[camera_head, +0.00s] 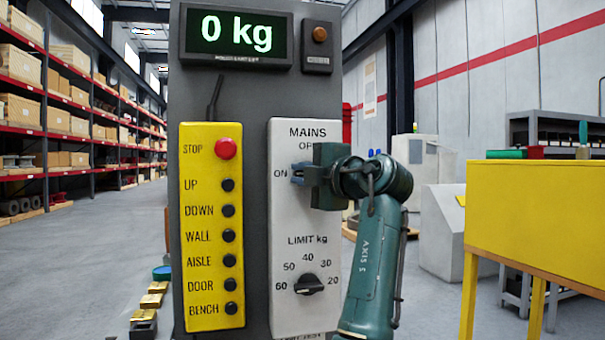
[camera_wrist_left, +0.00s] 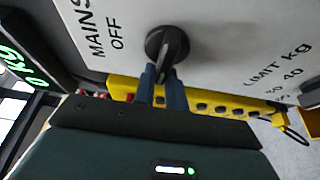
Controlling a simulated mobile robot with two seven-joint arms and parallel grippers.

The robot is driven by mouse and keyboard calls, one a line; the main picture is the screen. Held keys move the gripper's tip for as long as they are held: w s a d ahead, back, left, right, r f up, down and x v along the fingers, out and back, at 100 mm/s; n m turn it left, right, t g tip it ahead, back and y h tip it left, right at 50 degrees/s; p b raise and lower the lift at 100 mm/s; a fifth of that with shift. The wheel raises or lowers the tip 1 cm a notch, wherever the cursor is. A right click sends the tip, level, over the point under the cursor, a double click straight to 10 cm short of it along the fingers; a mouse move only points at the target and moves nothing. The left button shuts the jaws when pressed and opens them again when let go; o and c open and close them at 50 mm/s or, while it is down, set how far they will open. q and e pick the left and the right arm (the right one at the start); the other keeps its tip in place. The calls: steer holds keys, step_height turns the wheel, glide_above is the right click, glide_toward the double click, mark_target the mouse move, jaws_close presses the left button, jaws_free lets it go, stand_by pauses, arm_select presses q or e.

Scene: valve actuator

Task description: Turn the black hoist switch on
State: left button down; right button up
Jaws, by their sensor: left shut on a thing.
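The black hoist switch, a round knob with a raised grip, shows in the left wrist view (camera_wrist_left: 168,46) on the white MAINS panel (camera_head: 291,226). In the head view my left gripper (camera_head: 298,174) covers it, beside the ON label and below OFF. In the left wrist view my left gripper's blue fingers (camera_wrist_left: 163,76) are shut on the knob's grip. I cannot tell exactly which mark the knob points to. My right gripper is in neither view.
A yellow button panel (camera_head: 212,270) with a red STOP button (camera_head: 225,148) is left of the white panel. A black LIMIT kg knob (camera_head: 309,285) sits below my gripper. The display (camera_head: 237,35) above reads 0 kg. A yellow table (camera_head: 540,217) stands at the right.

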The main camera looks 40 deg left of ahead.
arm_select(q)
steer(key=shift+w, duration=0.1)
steer(key=c, duration=1.4)
jaws_free()
steer(key=shift+c, duration=0.2)
steer(key=v, duration=1.3)
steer(key=shift+b, duration=0.45)
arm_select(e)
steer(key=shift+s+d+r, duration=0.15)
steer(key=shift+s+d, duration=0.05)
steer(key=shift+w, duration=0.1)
arm_select(q)
steer(key=shift+d, duration=0.1)
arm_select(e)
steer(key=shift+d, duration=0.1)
